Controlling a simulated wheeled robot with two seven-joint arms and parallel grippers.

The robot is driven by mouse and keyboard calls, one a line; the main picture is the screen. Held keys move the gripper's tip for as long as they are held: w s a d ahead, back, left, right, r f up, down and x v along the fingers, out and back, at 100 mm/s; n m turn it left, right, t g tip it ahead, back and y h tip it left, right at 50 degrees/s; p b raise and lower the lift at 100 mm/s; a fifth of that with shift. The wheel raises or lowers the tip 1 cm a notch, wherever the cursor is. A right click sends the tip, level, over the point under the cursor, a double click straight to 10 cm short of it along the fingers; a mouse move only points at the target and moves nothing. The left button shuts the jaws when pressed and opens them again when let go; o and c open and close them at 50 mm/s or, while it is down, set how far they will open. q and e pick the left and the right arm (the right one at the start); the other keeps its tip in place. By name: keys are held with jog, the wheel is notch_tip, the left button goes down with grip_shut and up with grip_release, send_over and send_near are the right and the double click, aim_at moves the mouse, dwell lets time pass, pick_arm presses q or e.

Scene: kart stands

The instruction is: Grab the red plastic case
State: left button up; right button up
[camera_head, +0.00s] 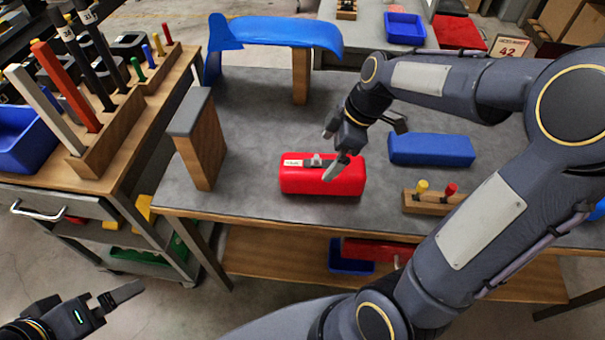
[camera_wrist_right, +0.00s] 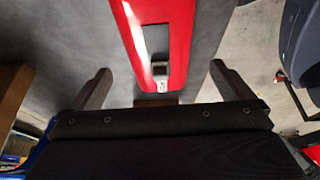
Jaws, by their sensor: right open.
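The red plastic case (camera_head: 322,182) lies on the grey table, with a white label and a grey latch on its top. My right gripper (camera_head: 335,150) is open just above and behind the case in the head view, with one finger overlapping it. In the right wrist view the case (camera_wrist_right: 182,30) lies ahead, between the lines of the two open fingers (camera_wrist_right: 157,88), with nothing between the fingertips. My left gripper (camera_head: 120,296) is low at the bottom left, away from the table; its jaw opening is unclear.
A blue case (camera_head: 431,150) lies right of the red one. A wooden block with yellow and red pegs (camera_head: 432,203) stands in front of it. A wood block with grey top (camera_head: 199,140) stands left. A blue kart panel (camera_head: 270,33) is behind. Bare table (camera_head: 250,130) lies between.

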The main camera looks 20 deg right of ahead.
aim_at(323, 164)
jog(key=x, duration=0.7)
jog(key=shift+d+f, duration=0.2)
jog(key=shift+d, duration=0.05)
jog(key=c, duration=1.2)
jog(key=shift+r, duration=0.1)
